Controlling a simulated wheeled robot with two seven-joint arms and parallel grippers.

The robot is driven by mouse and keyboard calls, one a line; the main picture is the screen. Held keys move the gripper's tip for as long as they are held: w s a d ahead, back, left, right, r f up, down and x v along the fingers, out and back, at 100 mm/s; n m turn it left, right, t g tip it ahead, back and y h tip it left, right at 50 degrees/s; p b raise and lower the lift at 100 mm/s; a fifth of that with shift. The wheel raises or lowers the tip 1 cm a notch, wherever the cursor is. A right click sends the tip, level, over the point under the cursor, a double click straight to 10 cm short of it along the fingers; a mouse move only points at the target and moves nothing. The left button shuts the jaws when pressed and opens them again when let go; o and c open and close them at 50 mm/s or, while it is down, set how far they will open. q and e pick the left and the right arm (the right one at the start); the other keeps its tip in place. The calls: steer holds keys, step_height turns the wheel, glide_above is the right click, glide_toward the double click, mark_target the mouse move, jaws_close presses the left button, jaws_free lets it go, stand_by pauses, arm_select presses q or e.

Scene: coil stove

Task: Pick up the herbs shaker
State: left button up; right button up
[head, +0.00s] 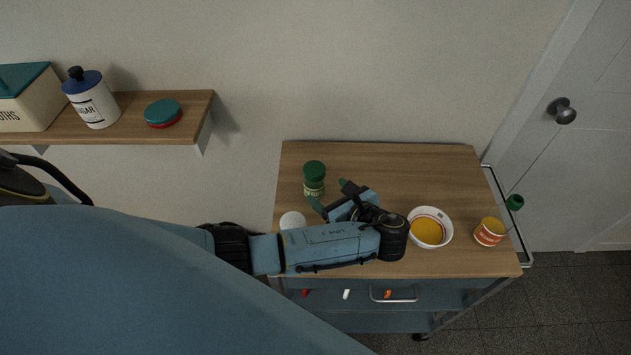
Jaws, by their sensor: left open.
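The herbs shaker (314,180) has a dark green cap and a pale label with green print. It stands upright on the wooden cart top (400,163), toward the back left. My left gripper (329,197) is open and just to the right of the shaker, with its fingers pointing toward it. One finger shows near the shaker's lower right and the other further up and right. The fingers look apart from the shaker, and nothing is between them. My right gripper is not in view.
A white bowl of orange-yellow contents (430,227) and an orange-and-white cup (489,232) stand at the right. A white round thing (292,220) is partly behind my arm. A wall shelf (190,103) holds a sugar jar (92,100). The cart's back middle is clear.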

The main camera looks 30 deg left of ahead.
mark_target(311, 179)
arm_select(q)
steer(key=x, duration=0.9)
steer(key=shift+w+a+f+b, duration=0.15)
steer(key=shift+w+a+b, duration=0.1)
steer(key=shift+b, duration=0.15)
steer(key=c, duration=1.1)
